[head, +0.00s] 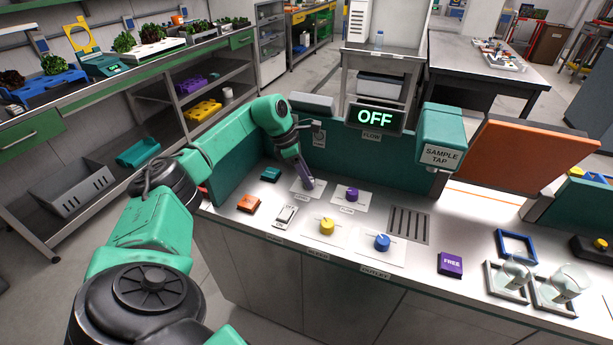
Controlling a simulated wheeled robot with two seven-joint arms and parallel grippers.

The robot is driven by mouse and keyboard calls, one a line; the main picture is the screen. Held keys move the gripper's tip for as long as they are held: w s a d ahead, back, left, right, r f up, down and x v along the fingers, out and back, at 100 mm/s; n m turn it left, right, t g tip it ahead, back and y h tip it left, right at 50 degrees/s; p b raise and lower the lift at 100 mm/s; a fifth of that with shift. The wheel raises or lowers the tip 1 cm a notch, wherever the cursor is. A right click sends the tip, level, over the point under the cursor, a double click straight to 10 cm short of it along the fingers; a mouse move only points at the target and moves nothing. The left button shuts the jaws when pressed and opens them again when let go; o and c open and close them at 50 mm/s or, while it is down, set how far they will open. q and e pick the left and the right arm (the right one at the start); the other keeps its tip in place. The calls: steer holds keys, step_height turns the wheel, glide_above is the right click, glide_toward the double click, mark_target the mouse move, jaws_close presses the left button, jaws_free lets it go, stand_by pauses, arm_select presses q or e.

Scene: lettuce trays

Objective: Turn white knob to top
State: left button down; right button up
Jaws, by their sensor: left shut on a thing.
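My left arm reaches in from the left, and its gripper (307,184) points down at the back left plate (298,187) of the knob group on the bench. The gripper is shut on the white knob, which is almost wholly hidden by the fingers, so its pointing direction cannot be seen. The purple knob (351,194) is just to the right, the yellow knob (327,226) in front, and the blue knob (382,242) at front right. My right gripper is not in view.
A display (375,117) reading OFF stands behind the knobs. An orange button (248,204) and a white switch (286,215) lie left of them. A drain grate (408,224), a purple FREE block (450,263) and glass beakers (567,281) are to the right. The sample tap (441,140) overhangs the back.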

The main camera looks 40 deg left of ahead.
arm_select(q)
steer(key=shift+c, duration=2.3)
jaws_free()
steer(key=shift+r, duration=0.1)
steer(key=v, duration=1.4)
steer(key=shift+a+r, duration=0.15)
steer(key=shift+r, duration=0.1)
